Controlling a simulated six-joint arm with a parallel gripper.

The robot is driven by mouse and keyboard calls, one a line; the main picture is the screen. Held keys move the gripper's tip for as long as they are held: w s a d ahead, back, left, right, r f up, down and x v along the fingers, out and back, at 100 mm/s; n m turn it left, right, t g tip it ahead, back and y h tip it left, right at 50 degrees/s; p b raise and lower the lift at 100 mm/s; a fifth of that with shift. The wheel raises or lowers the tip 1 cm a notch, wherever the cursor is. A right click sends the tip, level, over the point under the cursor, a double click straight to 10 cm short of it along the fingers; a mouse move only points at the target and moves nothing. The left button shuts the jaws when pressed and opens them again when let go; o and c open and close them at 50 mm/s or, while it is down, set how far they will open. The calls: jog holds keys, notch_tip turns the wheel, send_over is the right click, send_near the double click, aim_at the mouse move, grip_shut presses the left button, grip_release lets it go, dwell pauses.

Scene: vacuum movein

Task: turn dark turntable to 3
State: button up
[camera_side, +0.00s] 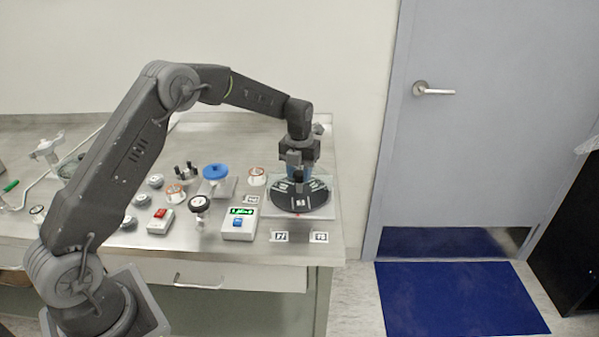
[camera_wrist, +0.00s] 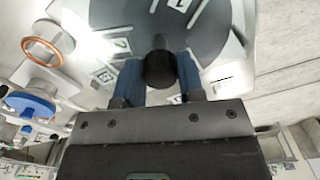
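The dark turntable (camera_side: 302,199) is a black disc with white marked labels around it, on a pale square base at the right end of the bench. It also shows in the wrist view (camera_wrist: 205,35), partly cut off by the frame. A black upright knob (camera_wrist: 160,68) stands on the disc. My gripper (camera_wrist: 160,75) is over the disc, with its blue fingers close against both sides of the knob, apparently shut on it. In the side view my gripper (camera_side: 300,178) points down at the disc. The label digits are too small to read surely.
A box with a green display (camera_side: 239,224), a blue round handwheel (camera_side: 215,172) and a copper-ringed port (camera_side: 257,177) stand left of the turntable. Several gauges and a red-switch box (camera_side: 160,221) lie further left. Two marker tags (camera_side: 279,237) lie near the bench's front edge.

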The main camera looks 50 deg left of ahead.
aim_at(300, 172)
jog(key=o, duration=0.4)
jog(key=shift+o, duration=0.2)
notch_tip(300, 172, up, 14)
dwell(0.4)
